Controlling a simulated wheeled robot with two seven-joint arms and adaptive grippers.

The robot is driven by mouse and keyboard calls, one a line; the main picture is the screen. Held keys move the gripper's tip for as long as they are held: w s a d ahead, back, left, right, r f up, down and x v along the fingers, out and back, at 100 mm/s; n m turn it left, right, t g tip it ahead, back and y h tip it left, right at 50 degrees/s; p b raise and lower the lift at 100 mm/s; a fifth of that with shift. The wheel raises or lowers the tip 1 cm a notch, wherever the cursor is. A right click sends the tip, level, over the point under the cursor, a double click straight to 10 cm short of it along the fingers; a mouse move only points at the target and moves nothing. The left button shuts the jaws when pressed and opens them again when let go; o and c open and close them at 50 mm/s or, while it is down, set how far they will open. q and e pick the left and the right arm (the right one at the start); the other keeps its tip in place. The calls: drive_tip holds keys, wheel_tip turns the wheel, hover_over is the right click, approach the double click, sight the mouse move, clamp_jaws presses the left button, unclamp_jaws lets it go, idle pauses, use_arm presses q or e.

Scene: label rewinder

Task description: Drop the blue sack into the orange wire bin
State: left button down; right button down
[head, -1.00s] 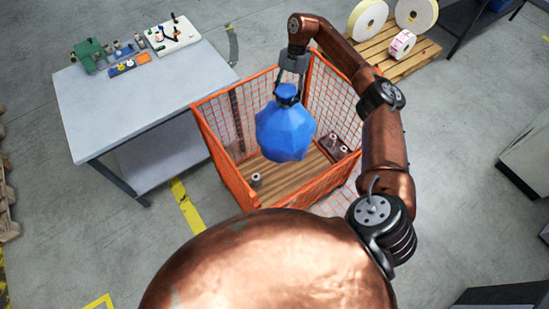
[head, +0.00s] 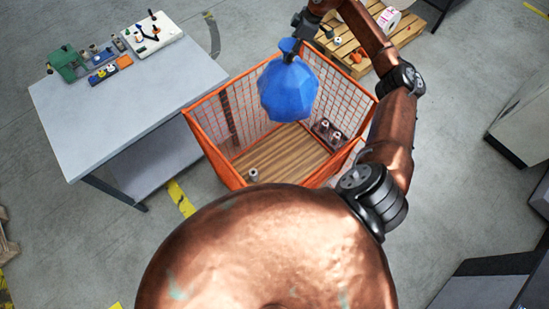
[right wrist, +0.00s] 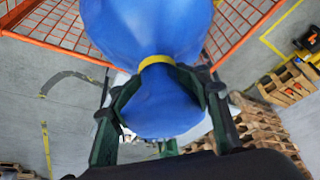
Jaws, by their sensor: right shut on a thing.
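The blue sack (head: 289,90) hangs upright over the back part of the orange wire bin (head: 211,150) in the head view, apart from the bin's wooden floor. My right gripper (head: 291,47) is shut on the sack's gathered neck. In the right wrist view the two fingers (right wrist: 160,97) press on either side of the neck, just by a yellow tie (right wrist: 156,61), and the sack body (right wrist: 150,25) fills the top of the picture. Orange mesh of the bin shows on both sides of it. My left gripper is not in view.
A few small spools (head: 326,130) lie in the bin's right back corner and another small piece (head: 253,174) near its front left. A grey table (head: 130,100) with parts stands left of the bin. A wooden pallet (head: 400,35) with a label roll is behind right.

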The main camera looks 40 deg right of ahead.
drive_tip(key=shift+a+f+b, duration=0.1)
drive_tip(key=shift+f+b, duration=0.4)
drive_tip(key=shift+f, duration=0.05)
wheel_tip(320, 180, down, 4)
drive_tip(key=b, duration=0.3)
drive_tip(key=shift+r, duration=0.15)
drive_tip(key=shift+f+b, duration=0.45)
drive_tip(key=shift+b, duration=0.05)
drive_tip(key=shift+r, duration=0.1)
